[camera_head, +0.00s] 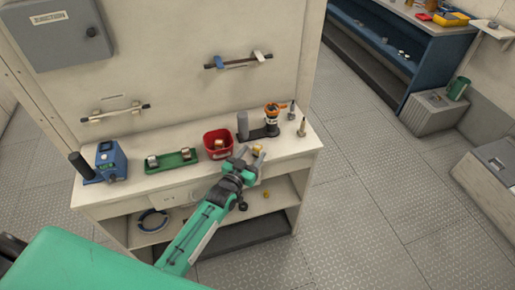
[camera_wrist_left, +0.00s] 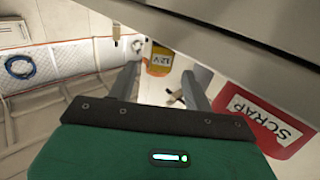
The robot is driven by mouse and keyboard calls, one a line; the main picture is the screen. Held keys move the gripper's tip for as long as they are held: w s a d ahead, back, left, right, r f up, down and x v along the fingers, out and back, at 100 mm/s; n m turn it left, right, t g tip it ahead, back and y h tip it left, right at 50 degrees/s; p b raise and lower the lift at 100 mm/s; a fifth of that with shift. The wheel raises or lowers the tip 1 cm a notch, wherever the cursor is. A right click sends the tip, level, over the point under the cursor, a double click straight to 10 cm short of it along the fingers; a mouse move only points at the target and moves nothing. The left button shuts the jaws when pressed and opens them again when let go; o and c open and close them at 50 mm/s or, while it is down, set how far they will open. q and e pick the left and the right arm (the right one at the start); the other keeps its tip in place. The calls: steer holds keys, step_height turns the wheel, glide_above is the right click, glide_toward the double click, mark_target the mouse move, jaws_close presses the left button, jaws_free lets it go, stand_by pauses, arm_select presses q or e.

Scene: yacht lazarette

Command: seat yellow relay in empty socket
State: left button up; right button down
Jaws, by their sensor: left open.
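A small yellow relay (camera_head: 257,149) is at the front edge of the bench, right of the red bin. In the left wrist view, a yellow relay (camera_wrist_left: 159,60) marked "12V" shows between and beyond my fingertips. My left gripper (camera_head: 251,157) is open, with its fingers reaching toward the relay. I cannot tell whether either finger touches it. A green socket base (camera_head: 170,161) sits on the bench left of the red bin, with a block near each end. Its sockets are too small to make out. My right gripper is not in view.
The red bin (camera_head: 217,144), labelled "SCRAP" in the left wrist view (camera_wrist_left: 262,121), stands close left of my gripper. A blue device (camera_head: 110,160) is at the bench's left end. An orange-topped item (camera_head: 272,117) and small upright tools stand at the back right. Open shelves lie below.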

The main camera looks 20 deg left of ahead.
arm_select(q)
steer(key=shift+w+d, duration=0.25)
steer(key=shift+w, duration=1.05)
jaws_close()
